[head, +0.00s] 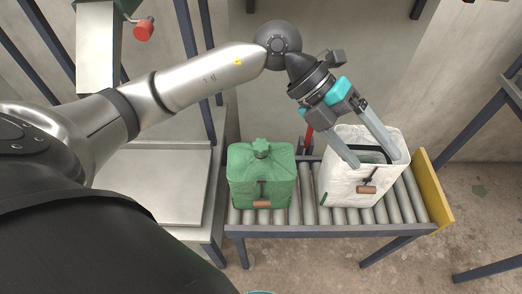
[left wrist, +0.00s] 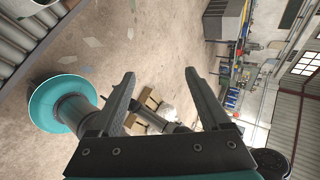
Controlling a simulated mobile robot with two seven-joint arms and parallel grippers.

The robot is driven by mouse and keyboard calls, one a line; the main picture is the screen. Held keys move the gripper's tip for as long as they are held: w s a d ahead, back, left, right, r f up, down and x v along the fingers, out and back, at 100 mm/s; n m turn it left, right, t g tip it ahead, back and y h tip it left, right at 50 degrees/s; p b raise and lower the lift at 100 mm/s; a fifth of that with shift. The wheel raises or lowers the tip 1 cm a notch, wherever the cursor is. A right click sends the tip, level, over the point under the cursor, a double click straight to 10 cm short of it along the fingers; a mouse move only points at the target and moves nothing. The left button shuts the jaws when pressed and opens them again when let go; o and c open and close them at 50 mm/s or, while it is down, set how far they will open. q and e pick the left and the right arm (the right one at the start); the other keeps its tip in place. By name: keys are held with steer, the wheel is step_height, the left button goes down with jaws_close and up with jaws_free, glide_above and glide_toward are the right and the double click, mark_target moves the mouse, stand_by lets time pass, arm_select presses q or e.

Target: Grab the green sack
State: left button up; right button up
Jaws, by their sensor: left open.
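The green sack (head: 262,180) stands upright on the left part of the roller conveyor in the head view. Its top is gathered into a knot, and a brown handle hangs on its front. My left gripper (head: 375,160) is to the right of it, with its fingers spread apart at the open top of the white sack (head: 348,190). I cannot tell whether the fingers touch the white sack. In the left wrist view the left gripper's jaws (left wrist: 160,78) are apart with nothing held between them; the green sack is not visible there. My right gripper is not in view.
The roller conveyor (head: 308,214) has a yellow end plate (head: 434,192) at the right. A small gap separates the two sacks, with a red part (head: 309,138) behind it. A pale metal platform (head: 155,185) lies left of the conveyor. A wall stands behind.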

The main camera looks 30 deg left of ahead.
arm_select(q)
steer(key=w+a+f+y, duration=0.25)
steer(key=a+y, duration=0.25)
steer(key=a, duration=0.4)
steer(key=n+y, duration=0.3)
steer(key=y, duration=0.3)
glide_above(261, 144)
steer(key=f, duration=0.3)
steer(key=f+b, duration=0.1)
steer(key=f, duration=0.6)
steer(key=shift+s+d+f, duration=0.15)
steer(key=shift+s+d, duration=0.1)
steer(key=shift+w+a+f+b, duration=0.15)
steer(key=shift+f+b, duration=0.35)
steer(key=shift+f, duration=2.15)
steer(key=shift+c, duration=0.2)
jaws_close()
steer(key=shift+r, duration=0.15)
